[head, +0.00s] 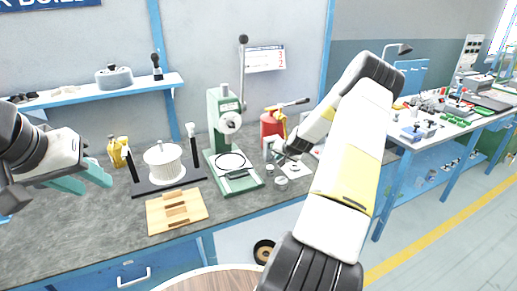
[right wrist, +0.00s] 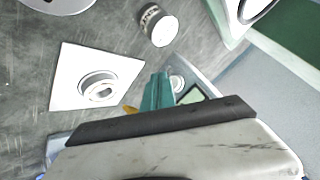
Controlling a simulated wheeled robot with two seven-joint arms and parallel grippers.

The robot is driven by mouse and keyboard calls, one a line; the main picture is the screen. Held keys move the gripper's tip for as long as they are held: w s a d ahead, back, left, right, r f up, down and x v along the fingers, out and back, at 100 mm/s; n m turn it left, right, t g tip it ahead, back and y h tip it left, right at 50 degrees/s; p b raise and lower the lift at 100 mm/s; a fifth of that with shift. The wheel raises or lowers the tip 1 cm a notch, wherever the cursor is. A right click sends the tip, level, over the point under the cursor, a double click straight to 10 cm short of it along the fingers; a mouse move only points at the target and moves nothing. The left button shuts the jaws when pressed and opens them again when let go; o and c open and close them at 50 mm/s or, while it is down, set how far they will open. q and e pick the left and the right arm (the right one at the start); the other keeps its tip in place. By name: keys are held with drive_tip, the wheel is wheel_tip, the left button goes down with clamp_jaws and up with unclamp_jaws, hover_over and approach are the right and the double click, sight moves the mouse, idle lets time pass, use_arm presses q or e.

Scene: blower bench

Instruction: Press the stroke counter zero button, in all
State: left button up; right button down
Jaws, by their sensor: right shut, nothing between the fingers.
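In the right wrist view a small grey box with a dark green-framed display (right wrist: 191,95) and a pale round button (right wrist: 177,83) lies just past my right fingertips. It looks like the stroke counter; its lower part is hidden by my gripper. My right gripper (right wrist: 158,88) has teal fingers shut with nothing between them, beside the button; I cannot tell whether they touch it. In the head view my right gripper (head: 274,156) is over the bench right of the green press, and the counter is not clearly visible. My left gripper (head: 86,178) is open and empty at the left.
A white square plate with a round ring (right wrist: 97,88) and a small metal can (right wrist: 158,25) lie near my right gripper.

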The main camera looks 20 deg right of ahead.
drive_tip(key=shift+s+d, duration=0.2)
drive_tip(key=shift+s, duration=2.3)
